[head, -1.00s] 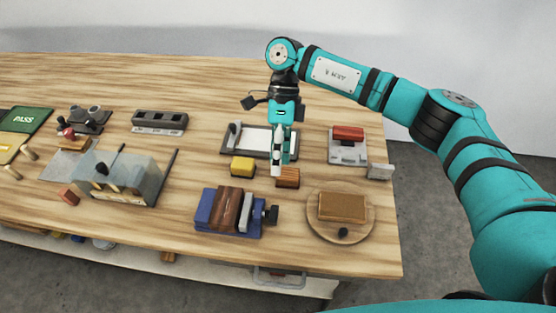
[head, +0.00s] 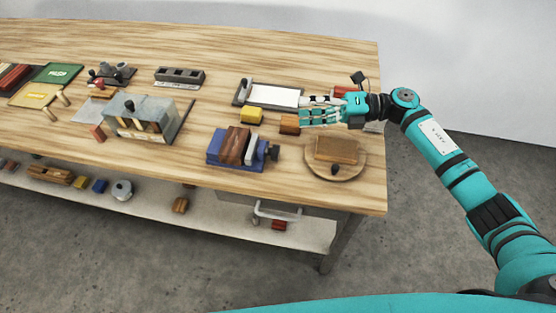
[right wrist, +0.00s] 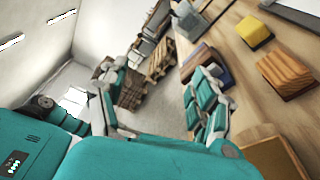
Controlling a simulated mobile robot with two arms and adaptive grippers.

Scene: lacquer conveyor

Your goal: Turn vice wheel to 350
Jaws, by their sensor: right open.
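The vice (head: 225,158) has a blue base, and a reddish-brown wood piece (head: 236,143) stands between its jaws. Its small dark wheel (head: 274,153) is on the right end; any number on it is too small to read. My right gripper (head: 303,110) points left, its fingers apart and empty, above and behind the wheel and clear of it. It lies by the small orange-brown block (head: 289,124). In the right wrist view, the fingers (right wrist: 168,112) are spread, and a blue part of the vice (right wrist: 208,60) shows partly behind one finger. My left gripper is out of view.
A round board with a brown block (head: 336,150) sits right of the vice. A yellow block (head: 251,115) and a tray with a white sheet (head: 272,95) lie behind it. A grey fixture (head: 145,118) stands to the left. The table's front edge is close to the vice.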

